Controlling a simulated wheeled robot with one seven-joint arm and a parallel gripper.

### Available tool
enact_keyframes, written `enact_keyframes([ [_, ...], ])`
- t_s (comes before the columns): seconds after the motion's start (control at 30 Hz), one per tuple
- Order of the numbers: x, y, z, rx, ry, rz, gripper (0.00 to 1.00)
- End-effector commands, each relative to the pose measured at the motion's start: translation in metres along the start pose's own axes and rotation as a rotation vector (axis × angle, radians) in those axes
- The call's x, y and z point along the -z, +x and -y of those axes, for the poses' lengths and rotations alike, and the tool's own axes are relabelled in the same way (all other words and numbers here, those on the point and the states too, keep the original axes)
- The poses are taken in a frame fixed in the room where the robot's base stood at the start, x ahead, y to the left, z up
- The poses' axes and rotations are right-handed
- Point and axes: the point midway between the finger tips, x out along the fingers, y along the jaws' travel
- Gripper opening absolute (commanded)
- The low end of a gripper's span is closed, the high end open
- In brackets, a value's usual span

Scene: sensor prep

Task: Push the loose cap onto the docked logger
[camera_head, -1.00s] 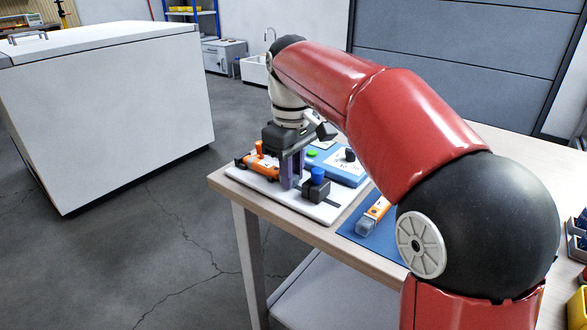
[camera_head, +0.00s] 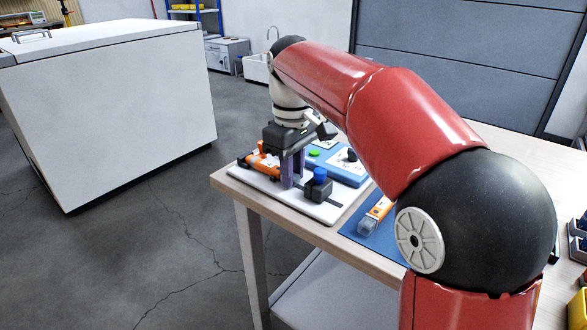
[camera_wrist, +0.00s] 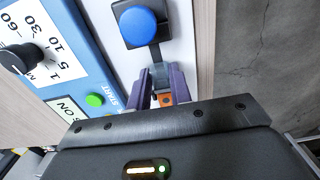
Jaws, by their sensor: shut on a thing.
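My gripper (camera_wrist: 161,86) points down over the white board (camera_head: 328,213), its purple fingers shut on a small grey translucent piece, which looks like the loose cap (camera_wrist: 160,75). An orange part with a dark hole (camera_wrist: 168,99) shows between the fingers beside the cap; it looks like the end of the docked logger. In the head view the orange docked logger (camera_head: 262,164) lies on the board just left of my fingers. Whether the cap and logger touch cannot be told. A dark block with a blue knob (camera_wrist: 138,27) stands on the other side of my fingers.
A blue box with a green button (camera_head: 315,153) and a black dial sits behind the board. Another orange logger with a clear end (camera_head: 376,214) lies on a blue mat (camera_head: 357,228) to the right. The table's front edge is close to the board.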

Motion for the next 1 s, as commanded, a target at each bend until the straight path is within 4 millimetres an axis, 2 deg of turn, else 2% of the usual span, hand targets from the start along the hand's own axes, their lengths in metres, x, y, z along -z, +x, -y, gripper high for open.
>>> enact_keyframes([
  [0.07,0.0008,-0.0006,0.0002,-0.001,-0.001,-0.002,0.03],
  [0.33,0.0004,-0.0006,0.0,-0.001,0.0,-0.001,0.03],
  [0.37,0.0004,-0.0006,0.0,-0.001,0.0,-0.001,0.24],
  [0.53,0.0004,-0.0005,-0.0001,-0.001,0.0,-0.001,0.46],
  [0.73,0.0006,-0.0003,0.0,-0.001,0.0,-0.001,0.47],
  [0.8,0.0006,-0.0003,0.0,-0.001,0.0,-0.001,0.56],
  [1.0,0.0006,-0.0002,0.0,0.0,0.0,-0.001,0.57],
])
